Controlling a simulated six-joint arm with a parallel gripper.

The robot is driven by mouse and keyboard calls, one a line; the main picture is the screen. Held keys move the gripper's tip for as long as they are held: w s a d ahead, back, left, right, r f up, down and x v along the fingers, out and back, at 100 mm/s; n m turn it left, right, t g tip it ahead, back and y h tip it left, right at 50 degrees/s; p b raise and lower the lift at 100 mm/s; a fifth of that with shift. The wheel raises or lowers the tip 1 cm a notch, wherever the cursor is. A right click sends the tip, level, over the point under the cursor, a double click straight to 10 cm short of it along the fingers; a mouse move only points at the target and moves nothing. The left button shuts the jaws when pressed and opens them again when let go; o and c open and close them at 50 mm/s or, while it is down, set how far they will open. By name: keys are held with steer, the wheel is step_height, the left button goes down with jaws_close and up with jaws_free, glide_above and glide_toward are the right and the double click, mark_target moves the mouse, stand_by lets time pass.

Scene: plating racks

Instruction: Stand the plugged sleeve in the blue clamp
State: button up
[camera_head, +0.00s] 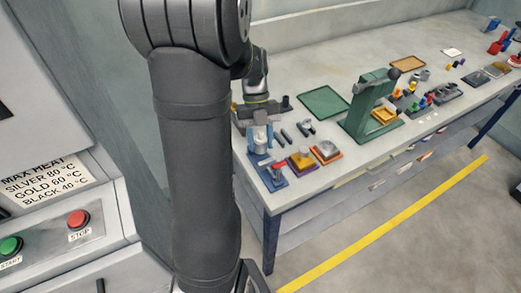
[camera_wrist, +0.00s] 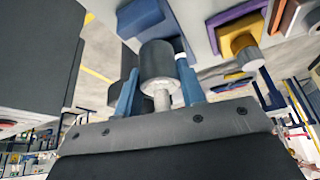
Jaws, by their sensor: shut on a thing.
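My gripper (camera_head: 261,146) hangs over the near left corner of the bench. In the wrist view its blue fingers (camera_wrist: 160,92) are shut on a grey cylindrical sleeve (camera_wrist: 158,60) with a thinner pale metal part (camera_wrist: 162,98) toward the palm. Whether that part is the plug, I cannot tell. The sleeve also shows small and pale between the fingers in the head view (camera_head: 260,141). The blue clamp (camera_head: 275,182), with a red handle (camera_head: 280,166), is on the bench just below the gripper. The gap between sleeve and clamp is too small to judge.
Right of the clamp are a purple holder (camera_head: 301,161) with a yellow top and an orange holder (camera_head: 326,152). Several dark tools lie behind them. A green mat (camera_head: 323,103) and a tall green press (camera_head: 370,108) stand further right. The bench's near edge is close to the clamp.

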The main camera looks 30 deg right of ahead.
mark_target(261, 150)
steer(key=shift+f, duration=2.05)
steer(key=o, duration=1.2)
steer(key=shift+f, duration=0.15)
steer(key=shift+c, duration=0.2)
steer(key=v, duration=1.2)
